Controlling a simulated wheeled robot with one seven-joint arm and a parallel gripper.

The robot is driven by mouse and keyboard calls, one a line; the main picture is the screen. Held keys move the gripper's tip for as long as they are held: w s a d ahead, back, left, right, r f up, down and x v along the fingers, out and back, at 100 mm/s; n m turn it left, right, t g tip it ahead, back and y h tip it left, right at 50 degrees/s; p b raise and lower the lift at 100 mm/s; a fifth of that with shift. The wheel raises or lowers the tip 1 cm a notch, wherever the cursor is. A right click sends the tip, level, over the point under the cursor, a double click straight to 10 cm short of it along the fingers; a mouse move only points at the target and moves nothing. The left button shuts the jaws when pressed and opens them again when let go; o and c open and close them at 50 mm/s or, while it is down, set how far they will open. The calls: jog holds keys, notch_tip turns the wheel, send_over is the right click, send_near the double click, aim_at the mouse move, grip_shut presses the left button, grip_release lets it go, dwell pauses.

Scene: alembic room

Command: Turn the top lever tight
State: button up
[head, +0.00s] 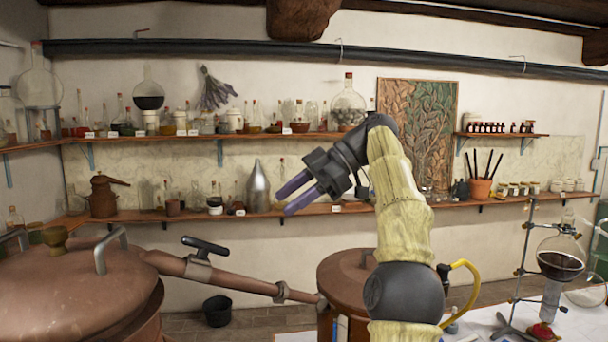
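A black lever (205,245) sits on top of a clamp (198,268) on the copper pipe (235,281) that runs from the large copper still at the left to the smaller copper vessel in the middle. The lever slants slightly down to the right and stands apart from the pipe. My gripper (284,200) is raised above and to the right of the lever, its two purple fingers pointing left. The fingers are spread apart with nothing between them.
The large copper still (70,290) has upright metal handles. The smaller copper vessel (345,268) stands behind my arm. Shelves of glassware line the back wall. Glass apparatus (558,265) stands on the white table at right. A black bucket (217,311) is on the floor.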

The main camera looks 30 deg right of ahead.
jog(key=p+v, duration=0.1)
jog(key=v, duration=0.1)
jog(key=shift+d+r+p, duration=0.15)
jog(key=shift+d+p, duration=0.1)
jog(key=shift+p, duration=0.05)
dwell(0.5)
